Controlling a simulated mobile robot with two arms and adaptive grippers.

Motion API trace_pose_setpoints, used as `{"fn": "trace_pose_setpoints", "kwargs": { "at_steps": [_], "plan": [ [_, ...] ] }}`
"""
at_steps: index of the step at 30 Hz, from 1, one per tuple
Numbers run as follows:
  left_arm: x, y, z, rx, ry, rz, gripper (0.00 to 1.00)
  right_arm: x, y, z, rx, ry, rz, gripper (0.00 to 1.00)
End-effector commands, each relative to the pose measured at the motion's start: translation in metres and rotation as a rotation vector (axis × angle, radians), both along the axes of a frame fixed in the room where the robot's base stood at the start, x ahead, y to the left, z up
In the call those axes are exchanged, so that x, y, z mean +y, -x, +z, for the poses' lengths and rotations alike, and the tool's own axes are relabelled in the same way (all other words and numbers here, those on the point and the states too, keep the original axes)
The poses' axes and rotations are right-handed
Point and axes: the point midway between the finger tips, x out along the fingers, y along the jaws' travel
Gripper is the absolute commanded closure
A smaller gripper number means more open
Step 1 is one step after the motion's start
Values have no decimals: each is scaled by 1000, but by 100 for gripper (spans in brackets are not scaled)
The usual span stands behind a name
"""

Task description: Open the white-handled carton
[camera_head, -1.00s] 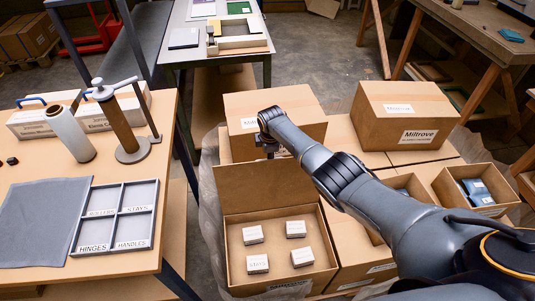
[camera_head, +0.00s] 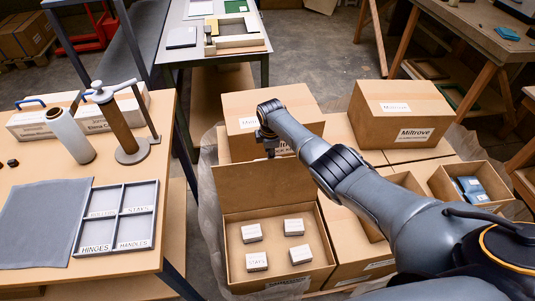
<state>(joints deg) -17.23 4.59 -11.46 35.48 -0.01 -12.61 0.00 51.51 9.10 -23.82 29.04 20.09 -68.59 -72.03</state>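An open carton (camera_head: 229,256) stands at the bottom centre with its rear flap (camera_head: 262,186) raised. Several small white labelled boxes lie inside it; one (camera_head: 257,262) reads "STAYS". My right gripper (camera_head: 270,153) hangs pointing down just behind and above the raised flap, in front of a closed carton (camera_head: 240,105). It is too small and dark to tell whether its fingers are open. Two pale boxes with handles on top stand on the left table: one box (camera_head: 32,124) has a blue handle (camera_head: 31,101); the other (camera_head: 136,108) is partly hidden by a post. I cannot make out a white handle. My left gripper is not in view.
The left table (camera_head: 120,266) also bears a white roll (camera_head: 71,136), a brown roll on a stand (camera_head: 117,124), a grey cloth (camera_head: 40,220) and a divided tray (camera_head: 152,188). A closed "Miltrove" carton (camera_head: 370,128) stands right of my arm. An open carton (camera_head: 440,183) holds blue packets.

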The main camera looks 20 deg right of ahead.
Motion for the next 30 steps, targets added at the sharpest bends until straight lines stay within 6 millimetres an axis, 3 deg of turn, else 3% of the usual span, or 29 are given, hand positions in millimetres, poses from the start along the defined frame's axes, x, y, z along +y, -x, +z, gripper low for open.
{"fn": "trace_pose_setpoints", "kwargs": {
  "at_steps": [1,12,30],
  "plan": [
    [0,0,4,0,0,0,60,-10,-66,96,-163,18,2,85],
    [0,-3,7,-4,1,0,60,-10,-73,119,-161,17,3,85],
    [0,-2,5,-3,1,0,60,-8,-71,117,-146,13,2,85]
  ]
}}
